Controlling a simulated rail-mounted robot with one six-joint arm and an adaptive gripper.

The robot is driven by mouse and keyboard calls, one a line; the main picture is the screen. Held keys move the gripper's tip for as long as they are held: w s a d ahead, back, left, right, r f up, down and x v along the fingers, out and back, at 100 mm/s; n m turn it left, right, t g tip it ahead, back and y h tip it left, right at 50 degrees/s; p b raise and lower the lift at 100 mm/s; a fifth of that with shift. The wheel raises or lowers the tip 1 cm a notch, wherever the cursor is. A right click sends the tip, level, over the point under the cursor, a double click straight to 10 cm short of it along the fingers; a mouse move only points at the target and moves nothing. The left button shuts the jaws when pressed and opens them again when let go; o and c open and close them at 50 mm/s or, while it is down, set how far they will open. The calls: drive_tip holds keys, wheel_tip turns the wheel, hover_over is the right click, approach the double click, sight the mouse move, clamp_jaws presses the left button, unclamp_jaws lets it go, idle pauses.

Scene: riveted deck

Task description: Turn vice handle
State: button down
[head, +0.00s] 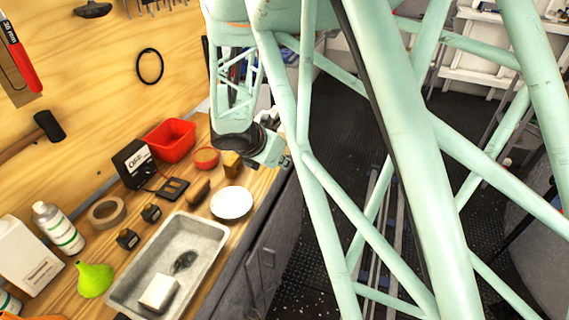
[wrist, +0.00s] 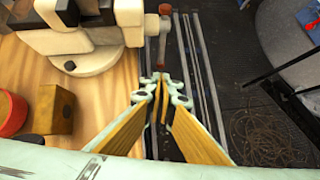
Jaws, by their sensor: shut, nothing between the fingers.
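The cream vice (wrist: 85,40) stands at the bench edge, upper left in the wrist view. Its handle (wrist: 163,42) is a short metal bar with red ends at the vice's right side, over the floor beyond the bench. My gripper (wrist: 161,80) is shut and empty, its tips just below the near red end of the handle in the picture. I cannot tell whether they touch it.
A wooden block (wrist: 53,110) and a red round container (wrist: 10,113) are left of the gripper. A white dish (head: 231,203), a metal tray (head: 207,247) and a red bin (head: 169,138) are on the bench. Dark floor with rails lies right of the bench.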

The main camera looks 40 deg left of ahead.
drive_tip(key=w+r+b+x, duration=0.1)
drive_tip(key=b+x, duration=0.1)
drive_tip(key=x, duration=0.9)
drive_tip(key=shift+w+a+b, duration=0.2)
drive_tip(key=shift+w+b, duration=0.1)
drive_tip(key=shift+w, duration=0.3)
drive_tip(key=shift+f, duration=0.1)
drive_tip(key=shift+x, duration=1)
drive_tip(key=shift+a, duration=0.1)
